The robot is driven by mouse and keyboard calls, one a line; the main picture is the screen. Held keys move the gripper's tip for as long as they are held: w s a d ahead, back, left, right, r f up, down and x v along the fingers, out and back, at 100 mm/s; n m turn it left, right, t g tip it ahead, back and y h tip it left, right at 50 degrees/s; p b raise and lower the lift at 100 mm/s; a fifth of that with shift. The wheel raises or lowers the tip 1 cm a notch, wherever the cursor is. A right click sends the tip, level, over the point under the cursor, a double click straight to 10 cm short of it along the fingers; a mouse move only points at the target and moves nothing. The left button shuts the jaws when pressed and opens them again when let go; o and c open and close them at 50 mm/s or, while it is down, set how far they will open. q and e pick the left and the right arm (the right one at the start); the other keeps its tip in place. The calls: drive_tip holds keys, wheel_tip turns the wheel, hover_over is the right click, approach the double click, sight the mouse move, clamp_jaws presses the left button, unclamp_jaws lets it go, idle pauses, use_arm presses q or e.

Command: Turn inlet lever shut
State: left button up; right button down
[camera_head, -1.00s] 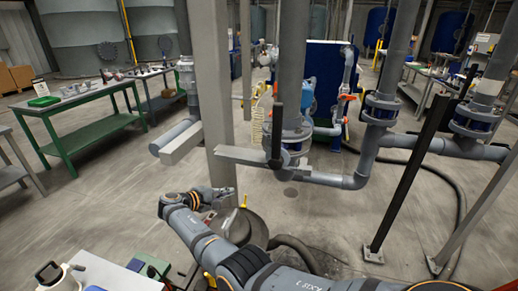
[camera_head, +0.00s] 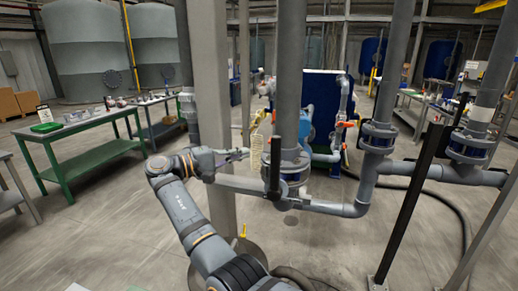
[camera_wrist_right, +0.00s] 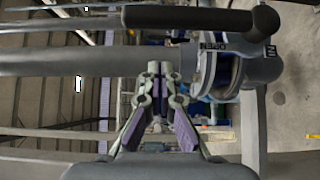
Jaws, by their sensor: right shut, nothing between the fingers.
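The inlet lever is a black handle (camera_head: 273,150) that stands upright, along the grey vertical pipe. In the right wrist view the lever (camera_wrist_right: 200,18) lies across the top, beside its flanged valve (camera_wrist_right: 225,65), which bears lettering. My right gripper (camera_head: 242,154) is left of the lever at about the height of its middle and apart from it. In the right wrist view its fingertips (camera_wrist_right: 160,72) are together and hold nothing. My left gripper is not in view.
A grey square post (camera_head: 212,100) stands just behind my right gripper. A horizontal grey beam (camera_head: 240,184) runs below it toward the valve. A black slanted post (camera_head: 408,200) stands at the right. A green table (camera_head: 85,155) is at the left, and the floor between is open.

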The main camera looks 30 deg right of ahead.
sight(275, 170)
drive_tip(key=s+d+p, duration=0.1)
drive_tip(key=d, duration=0.1)
drive_tip(key=s+d+p, duration=0.1)
drive_tip(key=s+d, duration=0.1)
drive_tip(key=shift+s+d, duration=0.1)
drive_tip(key=shift+d, duration=0.2)
